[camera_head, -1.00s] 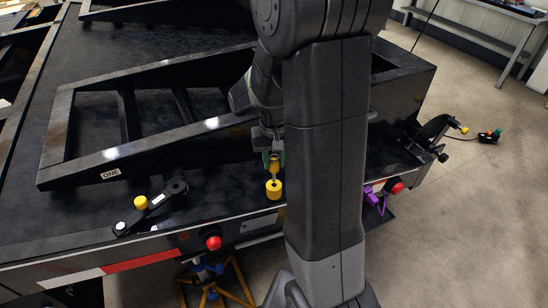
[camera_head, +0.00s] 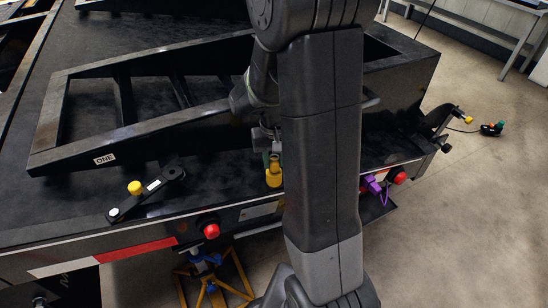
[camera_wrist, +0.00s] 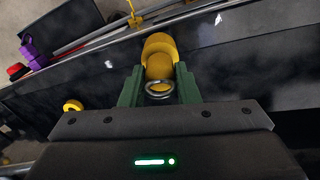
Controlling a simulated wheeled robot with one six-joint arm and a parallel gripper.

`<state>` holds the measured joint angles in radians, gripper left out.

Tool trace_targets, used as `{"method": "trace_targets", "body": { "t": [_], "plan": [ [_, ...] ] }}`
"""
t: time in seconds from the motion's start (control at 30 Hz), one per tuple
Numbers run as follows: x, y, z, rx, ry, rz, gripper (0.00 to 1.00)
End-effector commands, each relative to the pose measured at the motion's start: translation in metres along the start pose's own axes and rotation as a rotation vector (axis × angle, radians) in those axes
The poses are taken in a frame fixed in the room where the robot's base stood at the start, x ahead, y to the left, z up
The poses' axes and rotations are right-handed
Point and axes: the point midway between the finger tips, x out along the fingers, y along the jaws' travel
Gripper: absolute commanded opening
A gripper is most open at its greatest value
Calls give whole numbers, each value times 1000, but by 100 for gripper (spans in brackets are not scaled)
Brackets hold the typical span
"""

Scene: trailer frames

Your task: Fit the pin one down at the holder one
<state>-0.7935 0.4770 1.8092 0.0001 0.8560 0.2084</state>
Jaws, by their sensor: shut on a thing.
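My gripper (camera_head: 272,152) is partly hidden by my own arm. In the wrist view its green fingers (camera_wrist: 160,88) are shut on a yellow pin (camera_wrist: 160,68) with a metal ring on its near end. A yellow cylindrical holder (camera_head: 274,178) stands at the front edge of the black deck, right below the gripper. In the wrist view the holder (camera_wrist: 158,41) shows just beyond the pin and in line with it. The pin's lower end is hidden, so I cannot tell how deep it sits in the holder. A label "ONE" (camera_head: 104,159) is on the black frame behind.
Red knobs (camera_head: 211,231) (camera_head: 399,177) and a purple part (camera_head: 375,186) sit along the deck's front edge. The black frame (camera_head: 140,140) rises behind the gripper.

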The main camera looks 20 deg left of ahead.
Motion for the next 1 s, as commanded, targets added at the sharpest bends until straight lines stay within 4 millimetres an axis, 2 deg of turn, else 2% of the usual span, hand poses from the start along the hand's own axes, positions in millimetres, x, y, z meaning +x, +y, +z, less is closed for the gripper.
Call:
{"method": "trace_targets", "body": {
  "t": [0.33, 0.37, 0.47, 0.5, 0.83, 1.0],
  "plan": [
    [2, 0, 0, 0, 1, 0, 5],
    [2, 0, 0, 0, 1, 0, 31],
    [2, 0, 0, 0, 1, 0, 50],
    [2, 0, 0, 0, 1, 0, 54],
    [-1, 0, 0, 0, 1, 0, 54],
    [-26, 0, -1, 0, 6, -1, 54]
  ]
}}
